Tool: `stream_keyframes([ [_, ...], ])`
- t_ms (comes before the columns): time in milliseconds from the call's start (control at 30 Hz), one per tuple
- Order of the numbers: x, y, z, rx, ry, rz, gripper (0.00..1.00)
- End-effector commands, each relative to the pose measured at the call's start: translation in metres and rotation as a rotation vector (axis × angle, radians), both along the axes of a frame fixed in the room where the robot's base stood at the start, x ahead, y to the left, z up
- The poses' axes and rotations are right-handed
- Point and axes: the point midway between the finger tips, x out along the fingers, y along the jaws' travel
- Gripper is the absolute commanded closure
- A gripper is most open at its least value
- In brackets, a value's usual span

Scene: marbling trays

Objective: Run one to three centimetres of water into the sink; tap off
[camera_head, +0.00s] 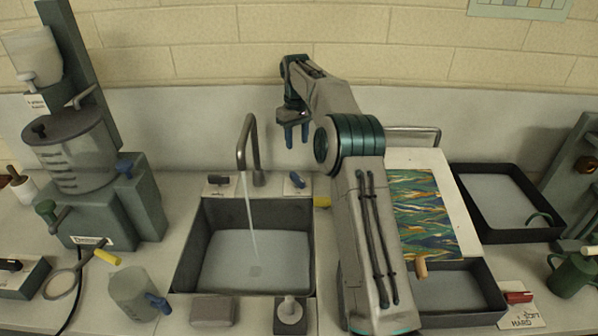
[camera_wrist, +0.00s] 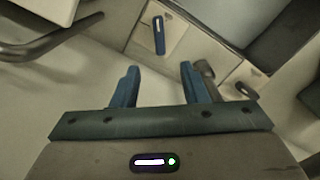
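The sink (camera_head: 190,245) is a dark rectangular basin with a pale floor and a small drain mark. A thin stream of water (camera_head: 250,215) falls from the grey gooseneck tap (camera_head: 241,150) into it. The water depth cannot be read. A blue lever (camera_head: 297,179) sits right of the tap and a dark lever (camera_head: 220,180) left of it. My gripper (camera_head: 297,135) is open and empty, pointing down above and behind the blue lever. In the wrist view the blue lever (camera_wrist: 159,35) lies ahead of the open fingers of my gripper (camera_wrist: 160,84), apart from them.
A grey jug (camera_head: 133,295), a sponge-like block (camera_head: 213,310) and a dispenser (camera_head: 290,315) stand along the front. A machine (camera_head: 85,170) stands left. A patterned sheet (camera_head: 425,215) and black trays (camera_head: 548,230) lie right. A wall (camera_head: 400,105) is close behind my gripper.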

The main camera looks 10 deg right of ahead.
Motion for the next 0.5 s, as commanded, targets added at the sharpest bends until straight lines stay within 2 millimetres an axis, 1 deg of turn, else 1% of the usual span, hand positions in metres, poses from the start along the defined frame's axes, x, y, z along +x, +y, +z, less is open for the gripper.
stream_keyframes([
  [167,0.003,-0.001,-0.008,0.004,0.007,0.007,0.60],
  [233,0.003,-0.001,-0.016,0.004,0.008,0.007,0.60],
  [367,0.002,-0.002,-0.039,0.004,0.011,0.006,0.60],
  [500,0.002,-0.003,-0.068,0.003,0.009,0.004,0.60],
])
